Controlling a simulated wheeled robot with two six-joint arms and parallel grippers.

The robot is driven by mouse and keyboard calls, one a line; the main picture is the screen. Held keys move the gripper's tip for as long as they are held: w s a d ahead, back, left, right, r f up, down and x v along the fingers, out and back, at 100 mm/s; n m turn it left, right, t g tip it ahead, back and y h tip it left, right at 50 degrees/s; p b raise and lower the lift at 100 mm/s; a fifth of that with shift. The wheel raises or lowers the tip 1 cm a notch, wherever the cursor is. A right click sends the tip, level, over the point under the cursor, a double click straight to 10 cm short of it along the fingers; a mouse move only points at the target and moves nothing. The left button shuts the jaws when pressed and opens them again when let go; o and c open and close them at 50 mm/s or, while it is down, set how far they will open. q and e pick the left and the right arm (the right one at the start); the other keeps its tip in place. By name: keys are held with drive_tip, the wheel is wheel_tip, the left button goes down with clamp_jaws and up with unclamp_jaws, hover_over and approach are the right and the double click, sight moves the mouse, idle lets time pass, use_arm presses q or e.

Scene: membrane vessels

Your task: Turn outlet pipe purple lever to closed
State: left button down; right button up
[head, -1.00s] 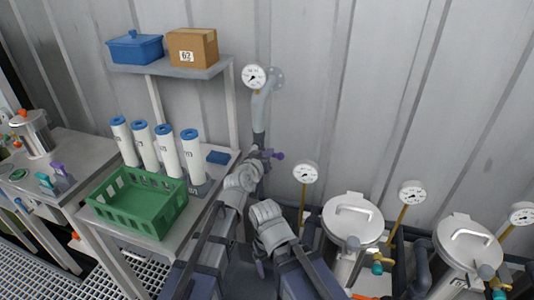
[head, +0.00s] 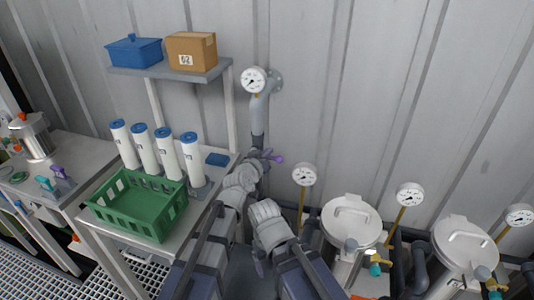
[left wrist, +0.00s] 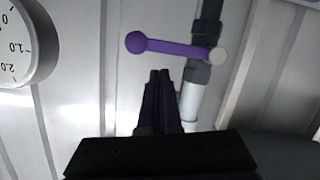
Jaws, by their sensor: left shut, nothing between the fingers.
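The purple lever (head: 273,157) sits on the grey outlet pipe below the wall gauge. In the left wrist view the lever (left wrist: 170,47) lies nearly level across the dark pipe valve (left wrist: 204,45), its round knob at the left and its pale hub at the right. My left gripper (left wrist: 159,73) is shut and empty, its tips just below the lever bar; I cannot tell if they touch it. In the head view my left gripper (head: 256,162) is small, dark and close to the lever.
The outlet pipe (head: 258,115) runs up the wall to a gauge (head: 254,80). A green crate (head: 135,215) and white cylinders (head: 167,155) stand on the left bench. A lidded vessel (head: 350,213) and another (head: 463,238) stand at the right.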

use_arm(q)
drive_tip(key=r+p+v, duration=0.2)
drive_tip(key=p+v, duration=0.2)
drive_tip(key=v, duration=0.6)
drive_tip(key=shift+d+r, duration=0.2)
drive_tip(key=shift+d, duration=0.05)
drive_tip(key=shift+s, duration=0.15)
drive_tip(key=s+a+f+g+y, duration=0.3)
drive_tip(key=s+a+f+g, duration=0.2)
drive_tip(key=a+f+g, duration=0.5)
drive_tip(key=s+a+f+n+g+y, duration=0.2)
drive_tip(key=s+a+f+y, duration=0.1)
drive_tip(key=s+a+f, duration=0.55)
drive_tip(key=s+d+r+m+g+y, duration=0.1)
drive_tip(key=s+d+r+m, duration=0.1)
drive_tip(key=s+d, duration=0.6)
drive_tip(key=shift+d+m+g+y, duration=0.4)
drive_tip(key=shift+d+m, duration=0.05)
drive_tip(key=shift+m, duration=0.25)
drive_tip(key=shift+w, duration=0.1)
